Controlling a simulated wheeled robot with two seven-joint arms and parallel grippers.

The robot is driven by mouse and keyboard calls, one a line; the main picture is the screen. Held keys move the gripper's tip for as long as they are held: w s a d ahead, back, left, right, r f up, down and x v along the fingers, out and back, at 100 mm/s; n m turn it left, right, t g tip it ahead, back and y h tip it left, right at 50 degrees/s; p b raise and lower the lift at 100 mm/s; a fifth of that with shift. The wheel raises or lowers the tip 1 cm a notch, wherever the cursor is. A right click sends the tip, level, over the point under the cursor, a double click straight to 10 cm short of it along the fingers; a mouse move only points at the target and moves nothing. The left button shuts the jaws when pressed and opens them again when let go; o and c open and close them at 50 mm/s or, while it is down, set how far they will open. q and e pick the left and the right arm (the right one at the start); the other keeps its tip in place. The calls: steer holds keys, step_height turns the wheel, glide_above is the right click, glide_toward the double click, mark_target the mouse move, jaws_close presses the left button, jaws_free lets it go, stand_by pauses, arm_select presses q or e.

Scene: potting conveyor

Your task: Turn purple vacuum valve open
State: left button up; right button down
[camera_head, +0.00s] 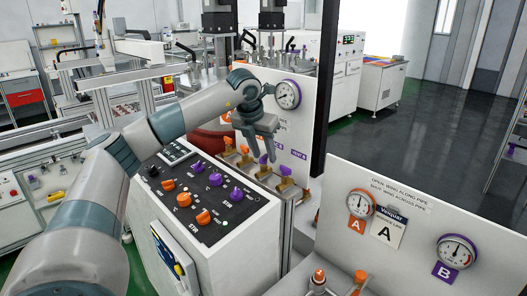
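A row of small valves with winged handles stands at the foot of the white panel (310,120), behind the control box. One purple valve handle (263,159) is just below and between the fingertips of my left gripper (264,154). A second purple handle (285,170) is to its right. Orange handles (228,140) are to the left. My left gripper points down with its fingers apart. I cannot tell whether it touches the purple handle. My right gripper is not in view.
A control box (245,245) with orange, purple and black knobs stands in front of the valves. A gauge (287,94) is on the panel above them. A nearer panel (410,245) at right carries gauges A and B, with orange-topped fittings (319,276) below.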

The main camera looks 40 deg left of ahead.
arm_select(q)
jaws_close()
steer(key=shift+m+h+b, duration=0.3)
steer(key=shift+m+b, duration=0.05)
steer(key=shift+m, duration=0.45)
steer(key=shift+m+h, duration=0.3)
steer(key=shift+m, duration=0.4)
jaws_free()
steer(key=shift+r, duration=0.15)
